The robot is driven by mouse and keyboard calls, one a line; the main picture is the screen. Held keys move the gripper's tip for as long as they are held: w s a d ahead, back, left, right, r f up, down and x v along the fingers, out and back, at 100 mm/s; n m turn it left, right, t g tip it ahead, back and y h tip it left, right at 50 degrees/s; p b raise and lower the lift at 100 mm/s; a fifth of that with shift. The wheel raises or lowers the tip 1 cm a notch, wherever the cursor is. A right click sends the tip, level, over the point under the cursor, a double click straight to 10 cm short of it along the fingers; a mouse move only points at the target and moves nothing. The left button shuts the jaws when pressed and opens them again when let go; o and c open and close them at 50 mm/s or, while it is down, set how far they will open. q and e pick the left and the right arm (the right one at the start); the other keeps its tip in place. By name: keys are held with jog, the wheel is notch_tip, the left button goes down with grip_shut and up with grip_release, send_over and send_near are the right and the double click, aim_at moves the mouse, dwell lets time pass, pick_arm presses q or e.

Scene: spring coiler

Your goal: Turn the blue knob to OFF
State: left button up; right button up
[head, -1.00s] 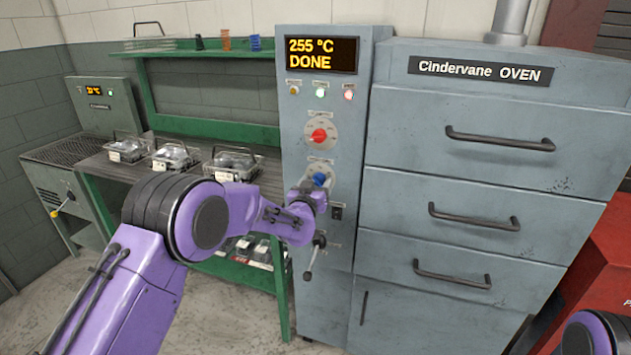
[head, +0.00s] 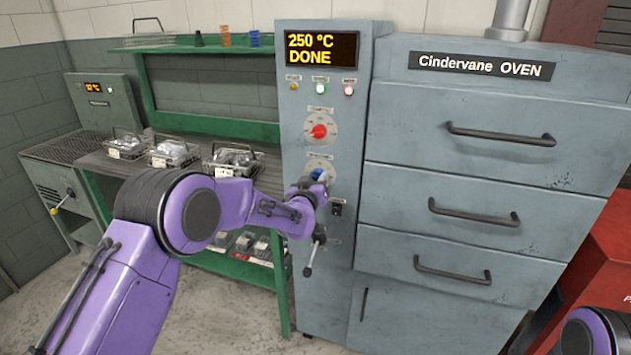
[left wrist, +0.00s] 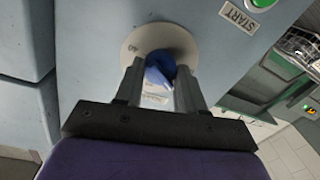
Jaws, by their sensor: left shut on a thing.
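The blue knob (head: 319,175) sits on the oven's control column, below the red knob (head: 319,131). In the left wrist view the blue knob (left wrist: 160,70) stands in front of a pale round dial plate (left wrist: 150,38), between my fingers. My left gripper (left wrist: 162,82) is shut on the blue knob. In the head view my left gripper (head: 315,186) partly covers the knob and its dial, so the knob's setting cannot be read. The display (head: 321,50) reads 250 °C DONE. My right gripper is not in view.
A dark lever (head: 313,255) sticks out below the knob. Oven drawers with handles (head: 500,134) stand to the right. A green bench (head: 210,129) with several wire baskets stands to the left. A red cabinet (head: 592,290) is at far right.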

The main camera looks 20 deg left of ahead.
pick_arm(q)
jog(key=n+b, duration=0.1)
jog(key=n, duration=0.3)
jog(key=shift+a, duration=0.1)
jog(key=shift+n+b, duration=1)
jog(key=shift+n, duration=1)
jog(key=shift+r, duration=0.1)
jog(key=o, duration=1)
jog(key=shift+o, duration=0.2)
jog(key=shift+h, duration=0.3)
jog(key=shift+s, duration=0.5)
jog(key=s+b, duration=0.2)
jog(key=s, duration=0.7)
jog(key=shift+s+r, duration=0.2)
jog(key=shift+s, duration=0.05)
